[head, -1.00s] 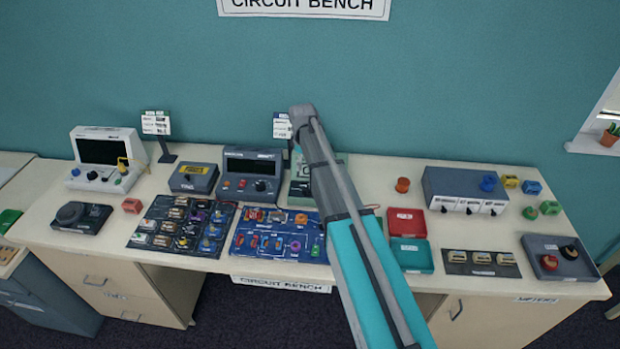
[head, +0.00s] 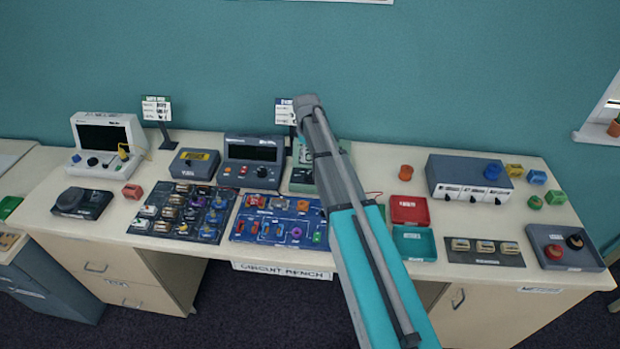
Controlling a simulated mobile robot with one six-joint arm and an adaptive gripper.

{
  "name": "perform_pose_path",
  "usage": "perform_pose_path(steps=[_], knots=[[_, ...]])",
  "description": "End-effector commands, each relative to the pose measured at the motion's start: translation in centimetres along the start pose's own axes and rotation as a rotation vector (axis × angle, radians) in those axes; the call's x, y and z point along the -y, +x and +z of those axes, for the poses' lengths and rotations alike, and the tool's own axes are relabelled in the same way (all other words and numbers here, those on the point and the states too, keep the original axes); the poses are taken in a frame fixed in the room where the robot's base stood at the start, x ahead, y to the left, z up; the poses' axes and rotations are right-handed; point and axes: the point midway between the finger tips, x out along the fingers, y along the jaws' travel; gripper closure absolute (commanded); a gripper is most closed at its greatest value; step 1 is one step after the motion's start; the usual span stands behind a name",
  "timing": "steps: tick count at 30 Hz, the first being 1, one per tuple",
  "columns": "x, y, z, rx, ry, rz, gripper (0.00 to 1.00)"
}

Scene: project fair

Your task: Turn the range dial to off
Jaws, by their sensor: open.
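No dial can be read as the range dial for certain at this size. A dark grey meter (head: 252,162) with a screen, a small red button and a round knob (head: 262,172) stands at the back middle of the bench. Just right of it is a pale green device (head: 302,178), partly covered by my arm; any dial on its face is hidden or too small to make out. My arm rises from the bottom and bends near the green device. My gripper cannot be seen; it is hidden behind my arm.
A white screened instrument (head: 106,143) and a yellow-labelled box (head: 194,163) stand left on the bench (head: 330,268). Part boards (head: 182,211) lie in front. Red (head: 409,210) and teal (head: 414,243) trays and a grey box (head: 462,178) are right of my arm.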

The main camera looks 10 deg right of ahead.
Motion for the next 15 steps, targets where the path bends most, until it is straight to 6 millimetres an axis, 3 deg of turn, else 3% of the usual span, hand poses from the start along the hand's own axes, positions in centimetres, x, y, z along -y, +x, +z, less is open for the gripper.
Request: perform_pose_path(steps=[15], knots=[[-0.1, 4.3, 0.1, 0.000, 0.001, 0.000, 0.10]])
